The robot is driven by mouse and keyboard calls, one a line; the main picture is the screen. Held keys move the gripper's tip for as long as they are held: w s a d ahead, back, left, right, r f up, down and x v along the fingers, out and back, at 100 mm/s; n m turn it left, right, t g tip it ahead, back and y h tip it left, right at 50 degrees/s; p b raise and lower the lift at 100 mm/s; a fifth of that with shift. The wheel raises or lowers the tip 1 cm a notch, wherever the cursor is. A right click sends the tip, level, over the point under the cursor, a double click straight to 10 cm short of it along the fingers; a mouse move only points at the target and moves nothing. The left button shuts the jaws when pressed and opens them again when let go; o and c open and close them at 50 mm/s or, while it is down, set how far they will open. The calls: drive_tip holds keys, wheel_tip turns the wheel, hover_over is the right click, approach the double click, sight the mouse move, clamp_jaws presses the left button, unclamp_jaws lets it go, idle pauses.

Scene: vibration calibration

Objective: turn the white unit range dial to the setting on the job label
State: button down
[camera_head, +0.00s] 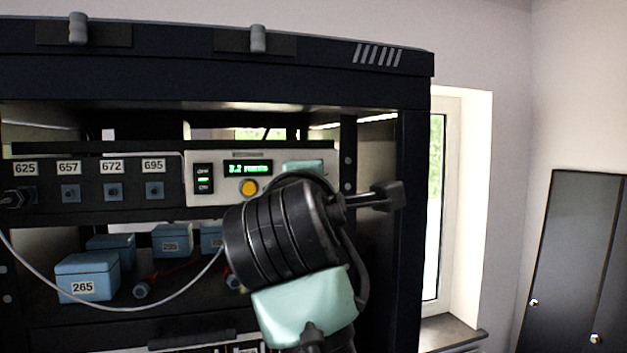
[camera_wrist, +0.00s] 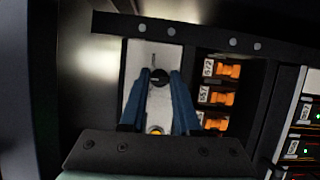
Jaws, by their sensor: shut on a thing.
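The white unit (camera_head: 216,174) sits in the rack's upper bay, with a green-lit display (camera_head: 248,168) that seems to read 3.2 and a yellow button (camera_head: 249,188). In the wrist view the white unit (camera_wrist: 135,75) shows its black range dial (camera_wrist: 159,76), with a short pointer mark above it. My gripper (camera_wrist: 160,82) has its two blue fingers on either side of the dial, shut on it. In the head view my wrist hides the dial and the fingertips. I cannot make out a job label.
Left of the unit is a dark panel (camera_head: 112,175) with sockets labelled 625, 657, 672 and 695. Blue boxes, one marked 265 (camera_head: 88,278), stand on the shelf below. A white cable (camera_head: 120,308) hangs in front. A rack post (camera_head: 411,200) stands close on the right.

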drive_tip(key=shift+m, duration=0.3)
drive_tip(key=c, duration=0.6)
unclamp_jaws()
drive_tip(key=s+b, duration=0.2)
drive_tip(key=s, duration=0.2)
drive_tip(key=s+b, duration=0.2)
drive_tip(key=s, duration=0.2)
drive_tip(key=s+a+b, duration=0.1)
drive_tip(key=s+b, duration=0.1)
drive_tip(key=s, duration=0.3)
